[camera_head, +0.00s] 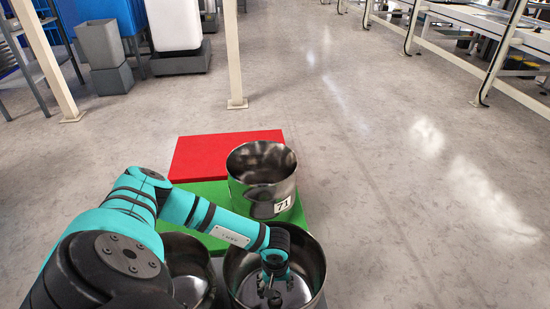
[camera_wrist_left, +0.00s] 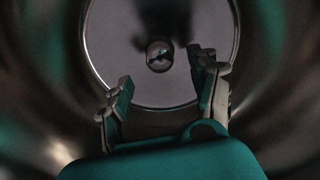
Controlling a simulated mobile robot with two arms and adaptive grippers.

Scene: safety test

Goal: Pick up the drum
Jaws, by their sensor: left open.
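Several shiny metal drums show in the head view. One drum (camera_head: 262,166), with a label reading 71, stands upright and empty on the green area. A second drum (camera_head: 316,262) stands in front of it at the bottom centre, and my left arm reaches into it from above. A third drum (camera_head: 196,268) is at its left, partly hidden by my arm. My left gripper (camera_wrist_left: 163,93) is inside the second drum, with its fingers spread apart and nothing between them. The drum's round floor (camera_wrist_left: 118,65) shows beyond the fingers. My right gripper is not in view.
A red panel (camera_head: 215,150) lies behind a green panel (camera_head: 205,195) under the drums. Pale posts (camera_head: 233,50) and grey bins (camera_head: 101,45) stand at the back left. Metal frames (camera_head: 475,45) line the upper right. The floor (camera_head: 410,170) at right is clear.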

